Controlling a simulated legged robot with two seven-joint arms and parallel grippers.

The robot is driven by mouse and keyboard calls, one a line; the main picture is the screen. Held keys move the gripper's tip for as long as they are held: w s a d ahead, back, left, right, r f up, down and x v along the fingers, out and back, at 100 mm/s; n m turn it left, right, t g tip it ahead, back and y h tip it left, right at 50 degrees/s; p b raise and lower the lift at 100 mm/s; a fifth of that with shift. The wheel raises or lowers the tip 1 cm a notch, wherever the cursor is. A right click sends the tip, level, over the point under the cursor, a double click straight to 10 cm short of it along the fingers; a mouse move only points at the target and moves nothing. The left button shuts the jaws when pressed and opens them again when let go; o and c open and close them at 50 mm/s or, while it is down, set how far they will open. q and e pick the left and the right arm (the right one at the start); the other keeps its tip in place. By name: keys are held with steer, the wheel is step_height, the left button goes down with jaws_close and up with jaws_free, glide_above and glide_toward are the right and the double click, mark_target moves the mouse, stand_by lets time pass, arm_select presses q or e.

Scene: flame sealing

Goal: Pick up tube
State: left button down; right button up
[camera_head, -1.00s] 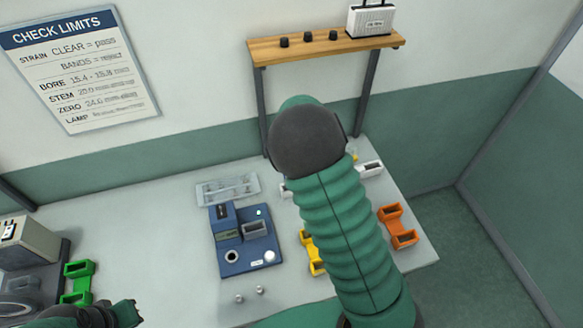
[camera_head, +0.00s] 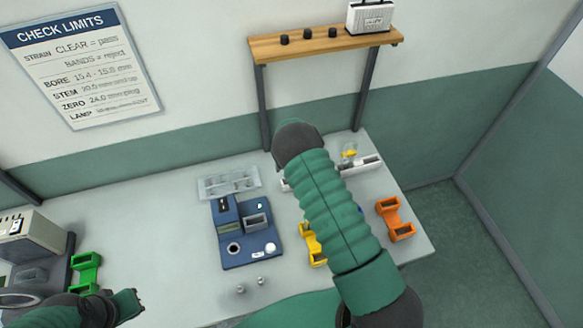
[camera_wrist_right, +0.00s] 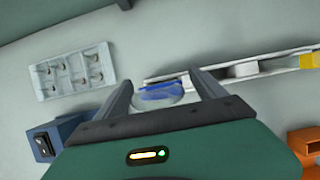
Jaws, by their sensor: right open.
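In the right wrist view my right gripper (camera_wrist_right: 160,78) is open. A clear, rounded glass piece with blue in it (camera_wrist_right: 161,93) shows between its fingers, apparently without being gripped; its full shape is hidden by my gripper body. A long white rack (camera_wrist_right: 275,65) lies behind it, and the rack also shows in the head view (camera_head: 370,165). A clear piece with a yellow part (camera_head: 349,152) stands at that rack. In the head view my right arm hides my right gripper. My left gripper (camera_head: 135,302) is at the lower left, away from these; its opening is unclear.
A blue device (camera_head: 248,245) stands mid-table, with a clear tray (camera_head: 228,183) behind it. Yellow (camera_head: 312,243), orange (camera_head: 395,218) and green (camera_head: 86,272) holders stand on the table. Two small balls lie in front. A shelf (camera_head: 325,44) is above the back edge.

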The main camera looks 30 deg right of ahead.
steer(key=shift+w+f, duration=0.1)
steer(key=c, duration=1.5)
steer(key=shift+o, duration=0.2)
